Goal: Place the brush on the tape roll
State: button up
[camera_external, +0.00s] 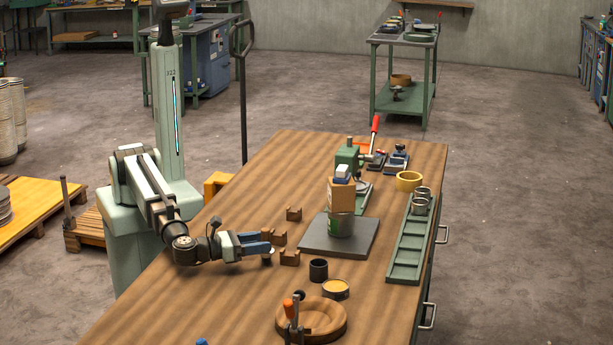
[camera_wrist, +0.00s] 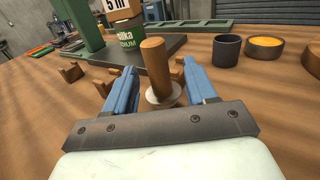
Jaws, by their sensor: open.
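An object with an upright wooden handle and a pale round base, which looks like the brush (camera_wrist: 155,66), stands between the two blue fingers of my gripper (camera_wrist: 160,82) in the wrist view. Gaps show on both sides of the handle. In the external view my gripper (camera_external: 264,246) is low over the table's left side, and its fingers hide most of the brush; a pale bit shows just below them. The tape roll (camera_external: 408,181), a yellow ring, lies flat near the table's far right edge, behind the green tray.
Small brown blocks (camera_external: 293,213) lie around my gripper. A can with boxes on it (camera_external: 341,222) stands on a dark plate (camera_external: 318,243). A black cup (camera_external: 318,270), a yellow-topped tin (camera_external: 335,289) and a wooden bowl (camera_external: 331,331) are nearer. A green tray (camera_external: 403,269) lies right.

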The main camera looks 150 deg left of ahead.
jog(key=shift+x, duration=2)
jog(key=shift+s, duration=0.1)
grip_shut()
